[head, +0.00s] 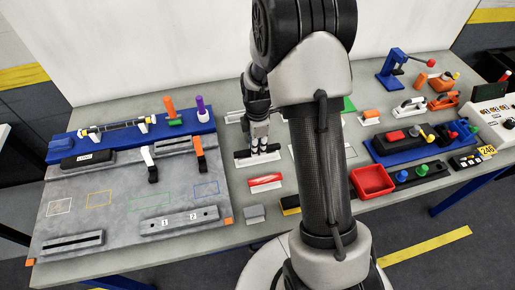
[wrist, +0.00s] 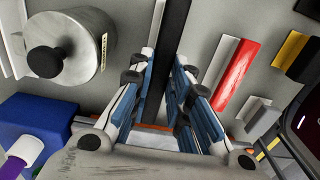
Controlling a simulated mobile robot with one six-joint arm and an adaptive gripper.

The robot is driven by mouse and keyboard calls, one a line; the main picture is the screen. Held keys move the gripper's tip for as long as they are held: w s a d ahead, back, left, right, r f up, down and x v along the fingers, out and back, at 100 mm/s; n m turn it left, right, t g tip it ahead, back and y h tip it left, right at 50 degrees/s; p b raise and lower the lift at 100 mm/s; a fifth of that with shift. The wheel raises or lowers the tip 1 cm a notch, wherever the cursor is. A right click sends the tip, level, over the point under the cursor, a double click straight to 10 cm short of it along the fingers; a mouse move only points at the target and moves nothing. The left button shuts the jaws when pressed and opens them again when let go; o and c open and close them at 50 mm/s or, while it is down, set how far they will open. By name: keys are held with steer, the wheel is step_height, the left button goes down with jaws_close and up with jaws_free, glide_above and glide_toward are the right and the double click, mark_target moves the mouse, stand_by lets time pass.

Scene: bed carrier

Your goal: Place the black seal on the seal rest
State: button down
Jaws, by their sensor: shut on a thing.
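My gripper (head: 258,146) points down at the back middle of the table, left of my arm. Its fingers are shut on the black seal, a long dark strip (wrist: 175,22) that runs between them and out of the top of the wrist view (wrist: 166,62). In the head view the black strip (head: 242,155) shows at the fingertips, just over a long white base (head: 262,163). This base looks like the seal rest, but I cannot be sure. Whether the seal touches it cannot be told; the fingers hide part of both.
A red block (head: 265,181) lies just in front, with a grey block (head: 254,213) nearer. The grey fixture plate (head: 120,185) and blue rack (head: 55,148) with orange and purple pegs stand left. A metal cylinder with a black knob (wrist: 70,50) is close by. A red tray (head: 372,181) stands right.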

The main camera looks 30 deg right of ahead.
steer(key=shift+f, duration=0.45)
steer(key=shift+f, duration=0.2)
steer(key=c, duration=1.5)
jaws_free()
steer(key=shift+r, duration=0.15)
